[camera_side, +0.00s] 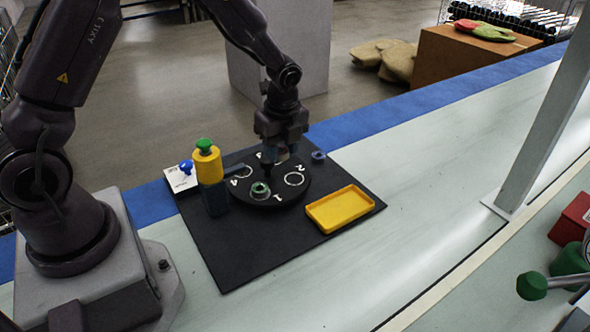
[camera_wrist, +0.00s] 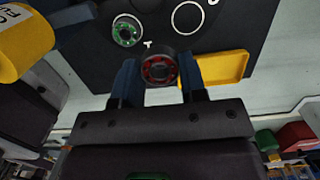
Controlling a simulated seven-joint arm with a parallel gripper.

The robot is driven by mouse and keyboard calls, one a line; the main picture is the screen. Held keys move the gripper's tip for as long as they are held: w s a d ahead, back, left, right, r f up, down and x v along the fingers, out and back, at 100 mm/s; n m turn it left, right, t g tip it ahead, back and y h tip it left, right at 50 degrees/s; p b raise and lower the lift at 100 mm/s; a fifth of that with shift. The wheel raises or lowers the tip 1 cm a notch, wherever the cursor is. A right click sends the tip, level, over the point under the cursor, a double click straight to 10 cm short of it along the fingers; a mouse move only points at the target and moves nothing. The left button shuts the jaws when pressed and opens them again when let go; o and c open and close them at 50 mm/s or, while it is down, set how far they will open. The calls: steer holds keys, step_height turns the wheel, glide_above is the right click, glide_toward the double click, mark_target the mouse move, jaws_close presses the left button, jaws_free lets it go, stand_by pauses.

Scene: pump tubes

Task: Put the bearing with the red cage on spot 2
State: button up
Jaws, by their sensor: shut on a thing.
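The bearing with the red cage (camera_wrist: 159,69) is pinched between the two blue fingers of my gripper (camera_wrist: 160,76) in the wrist view. In the side view my gripper (camera_side: 272,160) is over the back part of the black round plate (camera_side: 272,203); the red cage cannot be made out there. Spot 2 is a white ring (camera_side: 294,179) on the right of the plate, with nothing on it. A bearing with a green cage (camera_side: 260,190) sits at spot 1; it also shows in the wrist view (camera_wrist: 127,30).
A yellow tray (camera_side: 340,209) lies empty on the black mat (camera_side: 247,256), right of the plate. A small blue piece (camera_side: 318,156) is behind right. A white card with a blue item (camera_side: 182,176) lies far left.

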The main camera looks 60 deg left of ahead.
glide_above(294, 179)
step_height(294, 179, down, 5)
steer(key=shift+d+f, duration=0.1)
steer(key=shift+d, duration=0.05)
steer(key=shift+w+f, duration=0.1)
steer(key=shift+f, duration=1.45)
steer(key=o, duration=0.9)
steer(key=shift+f, duration=0.15)
steer(key=shift+o, duration=0.2)
